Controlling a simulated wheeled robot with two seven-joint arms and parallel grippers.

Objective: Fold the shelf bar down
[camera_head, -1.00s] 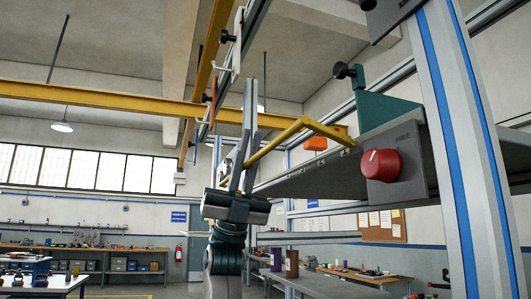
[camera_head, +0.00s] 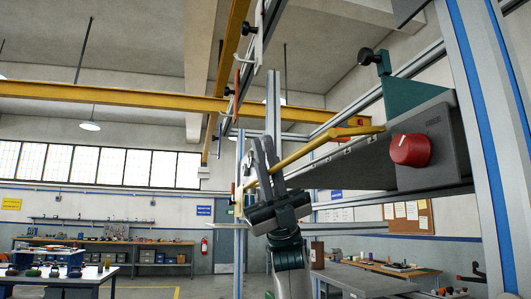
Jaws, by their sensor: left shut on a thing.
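The shelf bar (camera_head: 305,149) is a bent yellow bar at the front edge of the dark grey shelf (camera_head: 362,165). It runs from the right, near the shelf's end block, down to the left across my left gripper. My left gripper (camera_head: 264,146) reaches up from below, tilted slightly left, with its fingers closed around the bar near its left part. The fingers hide a short stretch of the bar. My right gripper is out of view.
A red knob (camera_head: 410,150) sits on the shelf's grey end block (camera_head: 432,143). A blue-striped aluminium post (camera_head: 485,110) stands at the right. A slanted rail with hooks (camera_head: 253,65) rises above the gripper. Workbenches (camera_head: 100,248) stand far behind at the left.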

